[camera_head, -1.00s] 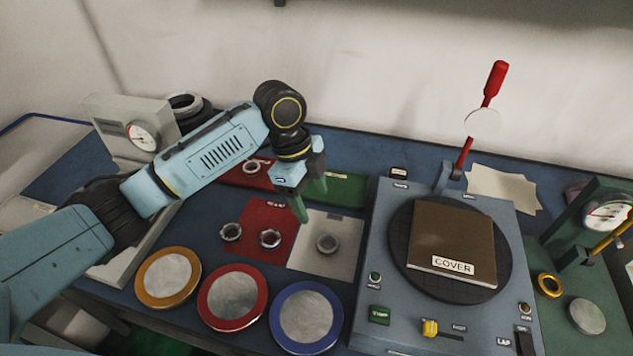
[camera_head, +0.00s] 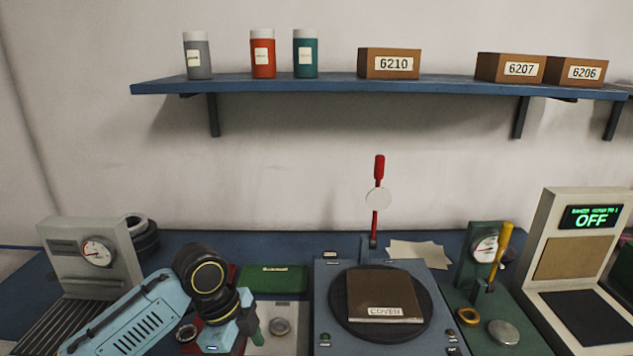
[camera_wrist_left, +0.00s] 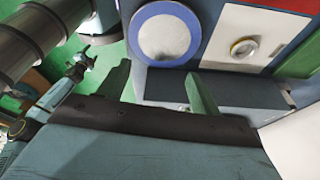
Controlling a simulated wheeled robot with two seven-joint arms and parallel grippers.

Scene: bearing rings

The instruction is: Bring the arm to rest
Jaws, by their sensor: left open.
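My left arm comes in from the lower left in the head view. Its gripper (camera_head: 250,332) is above the bench beside the grey machine and holds nothing. In the left wrist view its two green fingers (camera_wrist_left: 160,88) stand apart with nothing between them.
The grey machine (camera_head: 325,300) carries a brown COVER book (camera_head: 381,295) and an upright red lever (camera_head: 379,170). A gauge box (camera_head: 70,240) stands left. A shelf (camera_head: 300,87) with canisters and boxes hangs above. An OFF display unit (camera_head: 545,240) stands right.

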